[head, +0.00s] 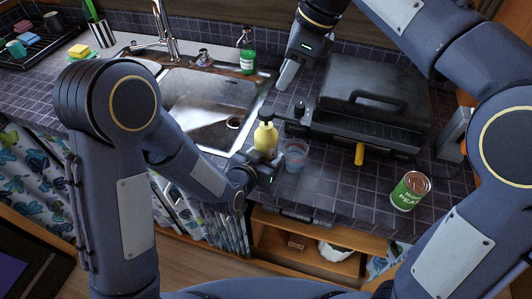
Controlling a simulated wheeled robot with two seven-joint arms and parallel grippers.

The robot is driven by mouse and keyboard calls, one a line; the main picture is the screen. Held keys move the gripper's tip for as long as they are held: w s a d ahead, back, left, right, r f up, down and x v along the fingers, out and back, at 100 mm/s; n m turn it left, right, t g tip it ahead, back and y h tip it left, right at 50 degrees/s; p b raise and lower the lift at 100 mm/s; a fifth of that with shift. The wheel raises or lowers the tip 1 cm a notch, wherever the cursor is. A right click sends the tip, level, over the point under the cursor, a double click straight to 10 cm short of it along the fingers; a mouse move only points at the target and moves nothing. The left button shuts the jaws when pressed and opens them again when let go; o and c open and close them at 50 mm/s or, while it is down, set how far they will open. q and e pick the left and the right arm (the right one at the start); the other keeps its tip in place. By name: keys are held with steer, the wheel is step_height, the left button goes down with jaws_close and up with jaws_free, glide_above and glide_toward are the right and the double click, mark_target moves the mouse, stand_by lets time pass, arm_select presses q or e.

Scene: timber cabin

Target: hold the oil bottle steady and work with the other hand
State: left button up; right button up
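The oil bottle (265,140), yellow with a dark cap, stands upright on the dark tiled counter between the sink and the grill. My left gripper (267,162) is low at the bottle's near side, with its fingers around the lower part, and appears shut on it. The bottle's base is partly hidden by that gripper. My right gripper (287,76) points down above the counter, behind the bottle and left of the grill. It is apart from the bottle, and its fingers overlap from this side, so its opening cannot be told.
A clear cup (295,154) stands close right of the bottle. The closed grill (372,100) with a yellow tab is behind right; a pea can (410,190) is at front right. The sink (208,105) is left, with a green bottle (247,55) behind it.

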steer(key=shift+s+a+r+n, duration=0.15)
steer(key=shift+a+n, duration=0.15)
steer(key=shift+n, duration=0.5)
steer(key=c, duration=0.5)
steer(key=a+r+n+h, duration=0.1)
steer(key=n, duration=0.3)
steer(key=s+a+r+n+t+h, duration=0.1)
steer(key=r+n+h, duration=0.1)
steer(key=n, duration=0.2)
steer(key=s+a+r+n+t+h, duration=0.1)
steer(key=a+n, duration=0.1)
steer(key=n, duration=0.3)
steer(key=shift+r+h, duration=0.3)
jaws_close()
steer(key=shift+s+a+r+n+t, duration=0.1)
steer(key=shift+s+r+n+t, duration=0.2)
steer(key=shift+n, duration=0.6)
steer(key=shift+w+r, duration=0.1)
